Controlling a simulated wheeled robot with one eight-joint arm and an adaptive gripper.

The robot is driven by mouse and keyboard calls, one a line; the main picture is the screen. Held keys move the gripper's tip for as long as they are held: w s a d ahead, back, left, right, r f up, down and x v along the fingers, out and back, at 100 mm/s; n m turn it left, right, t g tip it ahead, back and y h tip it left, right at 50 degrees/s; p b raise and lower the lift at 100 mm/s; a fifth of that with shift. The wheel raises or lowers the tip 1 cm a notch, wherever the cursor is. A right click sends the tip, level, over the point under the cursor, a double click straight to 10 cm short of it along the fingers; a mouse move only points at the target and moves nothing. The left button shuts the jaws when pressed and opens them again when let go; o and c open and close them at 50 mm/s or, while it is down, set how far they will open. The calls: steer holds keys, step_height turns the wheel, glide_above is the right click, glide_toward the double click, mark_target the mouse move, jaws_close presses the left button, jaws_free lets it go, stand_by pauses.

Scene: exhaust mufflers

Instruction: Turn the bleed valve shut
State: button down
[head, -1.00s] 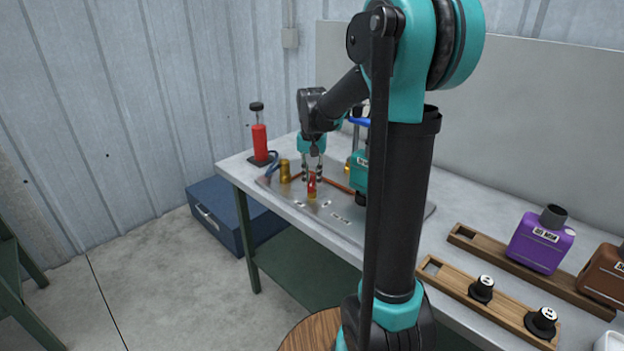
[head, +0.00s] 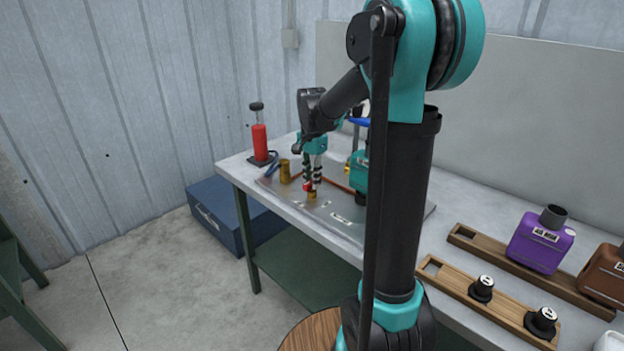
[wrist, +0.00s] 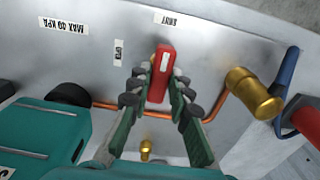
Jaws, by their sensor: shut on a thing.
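The bleed valve has a red lever handle (wrist: 161,68) with a pale strip on it; in the head view the lever (head: 307,187) shows small above a brass body (head: 312,195). My gripper (wrist: 160,88) has its dark-padded fingers on both sides of the lever, shut on it. In the head view my gripper (head: 312,181) points down over the valve. In the wrist view the lever's far end points up towards a label reading SHUT (wrist: 175,19), a little short of it. The fingers partly hide the valve body.
The valve is on a metal plate (head: 345,222) on the bench. A copper pipe (wrist: 110,105) runs nearby. A red cylinder (head: 259,142) stands at the bench's back left. A teal unit (head: 359,172) stands right.

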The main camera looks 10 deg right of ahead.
stand_by(0.4)
steer(key=c, duration=1.4)
jaws_free()
step_height(320, 180, up, 12)
